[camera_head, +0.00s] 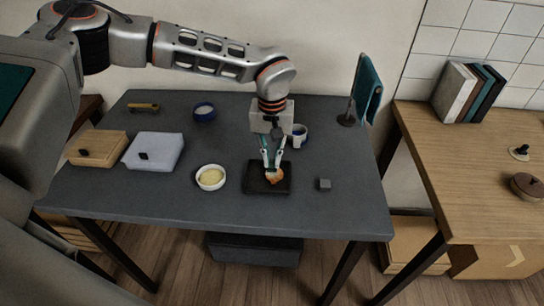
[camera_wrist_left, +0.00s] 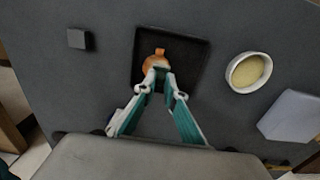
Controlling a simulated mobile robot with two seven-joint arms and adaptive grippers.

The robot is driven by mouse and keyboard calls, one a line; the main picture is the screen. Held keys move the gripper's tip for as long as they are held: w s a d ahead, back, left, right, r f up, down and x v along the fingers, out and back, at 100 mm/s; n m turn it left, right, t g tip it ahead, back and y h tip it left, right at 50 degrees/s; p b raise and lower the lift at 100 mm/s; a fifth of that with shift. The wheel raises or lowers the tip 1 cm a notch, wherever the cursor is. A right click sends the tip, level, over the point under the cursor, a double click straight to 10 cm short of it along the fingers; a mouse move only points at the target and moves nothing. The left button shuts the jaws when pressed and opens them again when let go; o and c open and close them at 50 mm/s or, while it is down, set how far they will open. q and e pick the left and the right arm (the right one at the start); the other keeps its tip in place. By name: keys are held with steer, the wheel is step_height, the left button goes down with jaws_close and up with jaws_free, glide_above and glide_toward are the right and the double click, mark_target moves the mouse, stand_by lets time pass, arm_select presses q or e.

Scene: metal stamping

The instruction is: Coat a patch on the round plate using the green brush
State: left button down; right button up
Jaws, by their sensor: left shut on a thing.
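My left gripper (camera_head: 271,167) comes down over a black square tray (camera_head: 254,186) on the dark table. Its teal fingers are shut on a small orange-and-white piece (camera_head: 275,177), low over or touching the tray; I cannot tell which. In the left wrist view the fingertips (camera_wrist_left: 162,80) meet at the white part of this piece (camera_wrist_left: 155,60), and the tray (camera_wrist_left: 198,52) lies beneath. I cannot make out a green brush or a round plate. A white bowl with yellowish contents (camera_head: 211,177) stands left of the tray. My right gripper is not in view.
A small grey cube (camera_head: 324,184) lies right of the tray. White (camera_head: 153,150) and wooden (camera_head: 96,147) boxes sit left. The front table strip is clear.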

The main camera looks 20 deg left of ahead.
arm_select(q)
steer(key=shift+f, duration=0.55)
stand_by(0.6)
stand_by(0.4)
steer(key=shift+w+d+p, duration=0.2)
steer(key=shift+d, duration=0.6)
steer(key=shift+w+d+p, duration=0.15)
steer(key=shift+w+d, duration=0.05)
steer(key=shift+d, duration=0.55)
steer(key=shift+a, duration=0.1)
steer(key=shift+s+a, duration=0.25)
steer(key=shift+a, duration=0.55)
steer(key=shift+s+a, duration=0.2)
steer(key=shift+a, duration=0.55)
steer(key=shift+d, duration=0.15)
